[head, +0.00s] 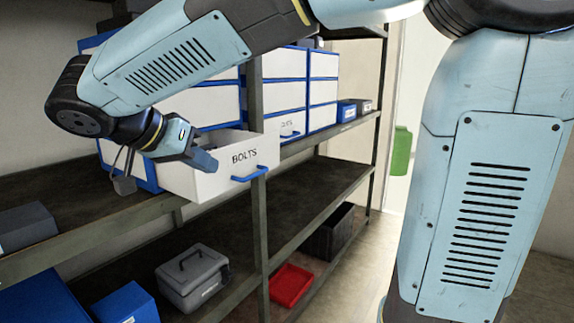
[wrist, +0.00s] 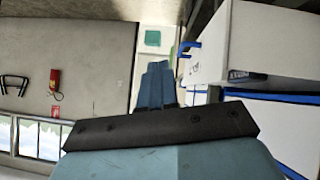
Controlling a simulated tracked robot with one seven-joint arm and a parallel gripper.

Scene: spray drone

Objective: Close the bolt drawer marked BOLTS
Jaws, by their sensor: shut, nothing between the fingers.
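The BOLTS drawer (head: 225,178) is white with a blue handle (head: 250,174) and stands pulled out of its cabinet on the upper shelf. Its label faces forward and part of its open top shows. My gripper (head: 205,160) is shut and empty at the left side of the drawer, close to the front panel's left edge. I cannot tell whether it touches. In the wrist view my gripper's fingers (wrist: 156,86) are together, with the white drawer (wrist: 245,40) to their right and its blue handle (wrist: 187,50) beyond the fingertips.
A shelf post (head: 257,220) stands close to the drawer. Other white and blue drawers (head: 283,95) to the right look shut. The lower shelf holds a grey toolbox (head: 191,277), a red tray (head: 291,284) and a black crate (head: 328,232). Open floor lies to the right.

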